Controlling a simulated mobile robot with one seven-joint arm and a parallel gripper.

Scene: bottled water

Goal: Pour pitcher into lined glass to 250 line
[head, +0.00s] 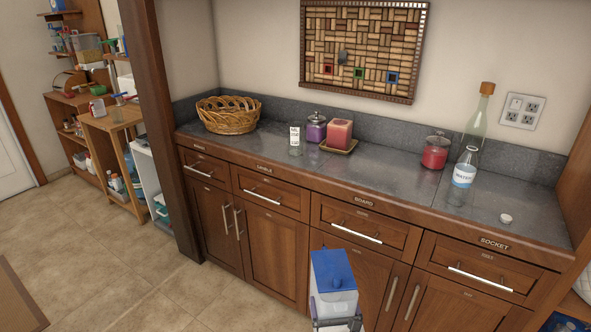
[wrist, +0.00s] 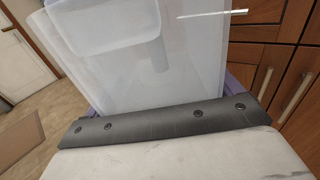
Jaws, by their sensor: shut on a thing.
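The pitcher (head: 334,284) is translucent white with a blue lid. It is upright, in front of the drawer fronts and below the counter edge. My gripper (head: 338,324) is shut on it at the bottom of the head view. The pitcher's clear body also fills the upper wrist view (wrist: 190,85), close against my gripper. The lined glass (head: 295,141) is a clear glass with dark markings on a white patch. It stands upright on the counter, left of the red candle. Its markings are too small to read, and I cannot tell any liquid in it.
On the counter (head: 385,171) are a wicker basket (head: 228,115), a purple jar (head: 316,128), a red candle on a tray (head: 339,133), a red jar (head: 435,152), a labelled water bottle (head: 463,178), a corked bottle (head: 480,112) and a small white cap (head: 506,219). The counter's front middle is clear.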

